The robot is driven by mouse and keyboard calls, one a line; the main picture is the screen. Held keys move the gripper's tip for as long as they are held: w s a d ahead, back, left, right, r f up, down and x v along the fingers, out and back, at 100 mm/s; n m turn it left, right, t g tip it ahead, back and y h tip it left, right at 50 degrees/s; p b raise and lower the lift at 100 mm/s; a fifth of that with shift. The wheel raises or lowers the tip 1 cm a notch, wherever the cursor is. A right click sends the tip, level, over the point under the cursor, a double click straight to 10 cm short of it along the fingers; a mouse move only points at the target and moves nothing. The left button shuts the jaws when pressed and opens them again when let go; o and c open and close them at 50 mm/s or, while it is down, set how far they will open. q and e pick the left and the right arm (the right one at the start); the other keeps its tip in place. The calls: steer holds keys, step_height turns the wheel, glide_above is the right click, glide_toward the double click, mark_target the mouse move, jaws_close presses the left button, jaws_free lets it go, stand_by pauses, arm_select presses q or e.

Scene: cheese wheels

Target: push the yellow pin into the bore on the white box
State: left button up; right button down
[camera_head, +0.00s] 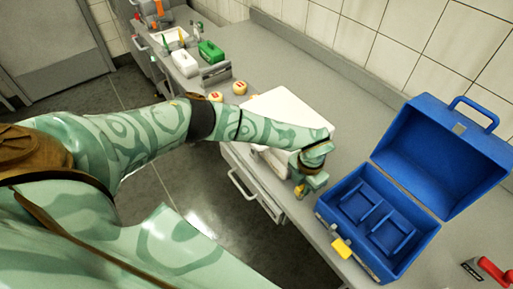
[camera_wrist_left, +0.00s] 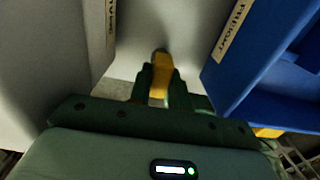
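My left gripper (camera_head: 303,190) is over the counter's front edge, between the white box and the blue toolbox. In the left wrist view its dark green fingers (camera_wrist_left: 160,85) are closed on the yellow pin (camera_wrist_left: 161,68), which points away from the camera. A small yellow bit of the pin (camera_head: 299,191) shows in the head view. The white box (camera_head: 290,108) stands behind my left forearm, partly covered by it. Its labelled side (camera_wrist_left: 60,50) is at the left in the wrist view, apart from the pin. I cannot make out the bore. My right gripper is not in view.
Two small cheese wheels (camera_head: 240,88), a green box (camera_head: 211,51) and a tray lie farther left. A red-handled tool (camera_head: 490,268) lies at lower right.

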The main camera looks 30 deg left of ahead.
mark_target(303, 185)
arm_select(q)
steer(key=shift+r, duration=0.15)
jaws_close()
steer(key=shift+r+p, duration=2.45)
steer(key=shift+r, duration=0.15)
step_height(303, 185, up, 3)
steer(key=p, duration=0.3)
steer(key=shift+r, duration=0.1)
